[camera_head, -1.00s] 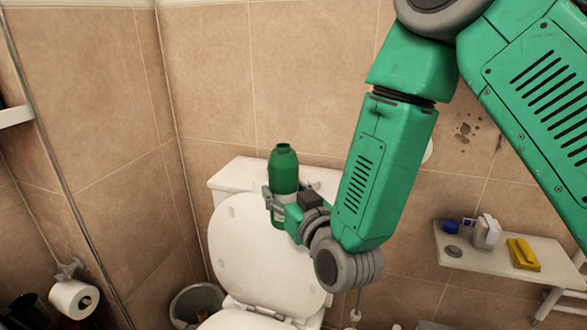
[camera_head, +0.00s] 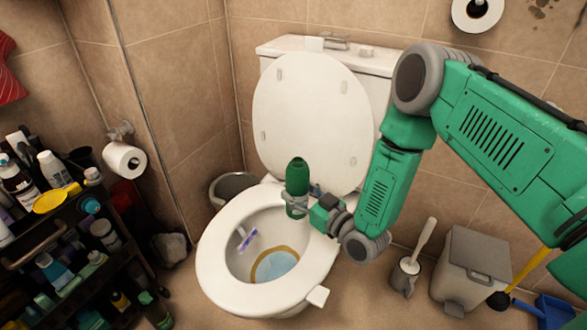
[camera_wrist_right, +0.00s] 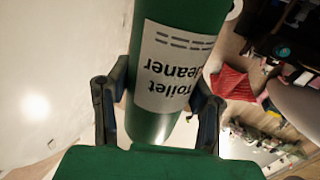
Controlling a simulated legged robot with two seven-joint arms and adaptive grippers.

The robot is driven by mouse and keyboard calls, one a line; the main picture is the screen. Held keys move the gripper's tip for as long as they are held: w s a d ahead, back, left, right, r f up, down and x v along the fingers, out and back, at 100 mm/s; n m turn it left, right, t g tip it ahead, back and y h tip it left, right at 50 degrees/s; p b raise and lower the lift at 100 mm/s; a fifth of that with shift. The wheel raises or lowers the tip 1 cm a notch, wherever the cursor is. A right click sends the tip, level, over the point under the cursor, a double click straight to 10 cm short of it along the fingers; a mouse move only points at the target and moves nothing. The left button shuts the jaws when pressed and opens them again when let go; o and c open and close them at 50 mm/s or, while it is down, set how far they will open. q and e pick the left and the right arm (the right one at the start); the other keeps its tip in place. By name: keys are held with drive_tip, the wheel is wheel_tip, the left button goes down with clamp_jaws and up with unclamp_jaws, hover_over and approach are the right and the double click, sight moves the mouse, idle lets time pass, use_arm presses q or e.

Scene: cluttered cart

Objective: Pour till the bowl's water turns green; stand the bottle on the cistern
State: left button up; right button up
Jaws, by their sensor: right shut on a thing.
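My right gripper (camera_head: 297,203) is shut on the green bottle (camera_head: 297,176). The bottle is close to upright, in front of the raised lid, and overlaps the back of the bowl's rim in the picture. Its white label reads "Toilet cleaner" in the right wrist view (camera_wrist_right: 170,70), with a gripper finger on each side. The toilet bowl (camera_head: 213,262) is open. Its water (camera_head: 274,266) looks pale blue, inside a yellow-brown ring. No stream from the bottle shows. The white cistern (camera_head: 378,62) stands behind the lid. My left gripper is not in view.
The cistern top carries a small white item (camera_head: 315,43) and metal fittings near its middle. The raised lid (camera_head: 305,115) stands in front of it. A crowded dark cart (camera_head: 40,245) is at left. A toilet brush (camera_head: 405,270) and grey pedal bin (camera_head: 475,265) stand at right.

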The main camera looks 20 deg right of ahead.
sight(302, 202)
drive_tip(key=f, duration=0.2)
drive_tip(key=d+f+b, duration=0.1)
drive_tip(key=shift+s+f+n, duration=0.3)
drive_tip(key=shift+s+f, duration=0.05)
drive_tip(key=shift+s, duration=0.05)
drive_tip(key=shift+d+f+y, duration=0.15)
drive_tip(key=shift+d+y, duration=0.15)
drive_tip(key=shift+d, duration=0.15)
drive_tip(key=shift+a+r+p, duration=0.2)
drive_tip(key=shift+a+p, duration=0.15)
drive_tip(key=shift+a, duration=0.05)
drive_tip(key=shift+a+n+g+p, duration=0.1)
drive_tip(key=shift+n+g+p, duration=0.35)
drive_tip(key=shift+p, duration=0.25)
drive_tip(key=shift+f+n+g+h+p, duration=0.1)
drive_tip(key=shift+n+g+h+p, duration=0.4)
drive_tip(key=shift+p, duration=0.4)
drive_tip(key=shift+d+f, duration=0.2)
drive_tip(key=shift+f, duration=0.15)
drive_tip(key=shift+a+n+g+h+p, duration=0.3)
drive_tip(key=shift+n+g+p, duration=0.15)
drive_tip(key=shift+p, duration=0.2)
drive_tip(key=shift+f, duration=0.15)
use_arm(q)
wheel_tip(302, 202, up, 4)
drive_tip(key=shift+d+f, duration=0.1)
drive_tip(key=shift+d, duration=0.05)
use_arm(e)
drive_tip(key=shift+d+f, duration=0.15)
drive_tip(key=shift+f, duration=0.05)
